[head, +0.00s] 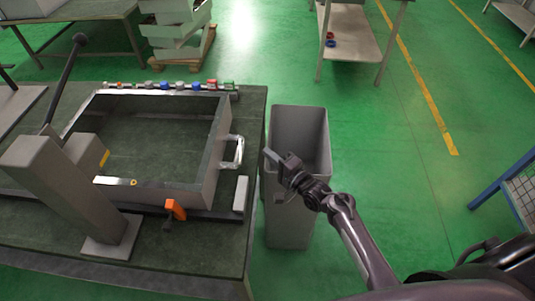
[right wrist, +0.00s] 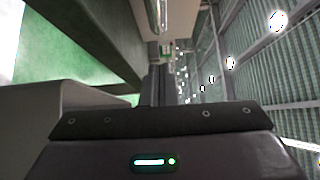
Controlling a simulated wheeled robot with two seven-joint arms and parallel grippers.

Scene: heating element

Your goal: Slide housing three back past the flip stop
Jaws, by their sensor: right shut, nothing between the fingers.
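An open rectangular metal housing (head: 205,185) with a handle on its right side lies on the dark green worktable (head: 225,262). I cannot tell from any marking whether it is housing three. An orange piece (head: 176,208), which looks like the flip stop, stands at the housing's front side. My right gripper (head: 268,154) is shut and empty, just right of the table edge, over the grey bin and apart from the housing handle. Its fingers also show in the right wrist view (right wrist: 158,84). My left gripper is not in view.
A tall grey bin (head: 300,125) stands beside the table's right edge. A grey post (head: 65,190) leans over the table's left part. Small coloured parts (head: 167,86) line the table's back edge. The green floor to the right is mostly clear.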

